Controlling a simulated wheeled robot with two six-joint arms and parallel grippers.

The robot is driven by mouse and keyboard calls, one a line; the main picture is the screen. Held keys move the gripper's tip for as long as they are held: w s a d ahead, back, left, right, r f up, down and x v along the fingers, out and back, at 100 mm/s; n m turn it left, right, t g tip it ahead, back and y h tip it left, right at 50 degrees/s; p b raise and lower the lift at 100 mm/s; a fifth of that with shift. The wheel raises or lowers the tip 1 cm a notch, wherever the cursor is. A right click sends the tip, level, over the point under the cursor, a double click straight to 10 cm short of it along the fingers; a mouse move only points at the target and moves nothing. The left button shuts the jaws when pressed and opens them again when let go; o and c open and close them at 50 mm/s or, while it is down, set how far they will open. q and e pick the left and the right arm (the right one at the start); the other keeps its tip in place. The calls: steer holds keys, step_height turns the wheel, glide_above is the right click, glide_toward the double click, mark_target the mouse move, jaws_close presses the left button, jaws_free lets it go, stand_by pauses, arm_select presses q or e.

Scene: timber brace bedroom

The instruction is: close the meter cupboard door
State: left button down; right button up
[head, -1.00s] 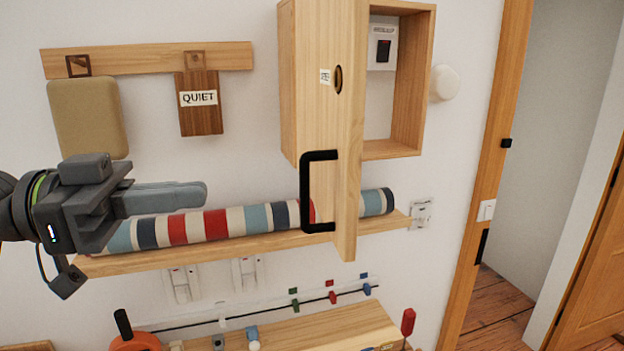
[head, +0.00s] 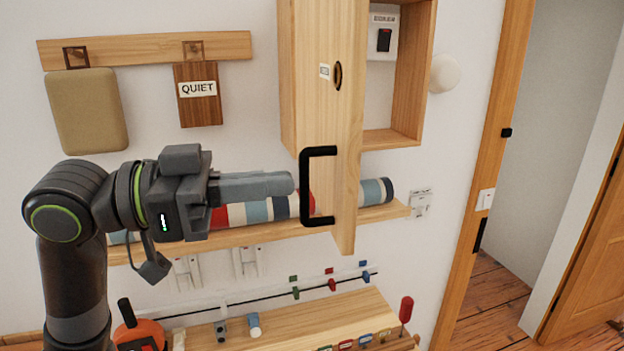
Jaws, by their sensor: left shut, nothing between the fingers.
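The meter cupboard (head: 409,85) is a wooden box on the wall, with a switch unit (head: 383,40) inside. Its wooden door (head: 320,115) stands open, swung out toward me, with a small label and a round dark-rimmed hole. A black bar handle (head: 306,188) is on the door's lower part. My left gripper (head: 290,184) is shut and empty, its fingers pointing right. In the picture its tips lie just left of the handle; I cannot tell whether they touch it. My right gripper is not in view.
A striped roll (head: 375,191) lies on a wall shelf (head: 270,234) behind the door and my arm. A peg rail (head: 145,47) holds a tan pad (head: 88,110) and a QUIET sign (head: 198,95). A wooden bench (head: 290,318) with small items stands below. A doorway opens at right.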

mark_target(341, 178)
arm_select(q)
steer(key=shift+b+x, duration=0.5)
steer(key=shift+x, duration=2)
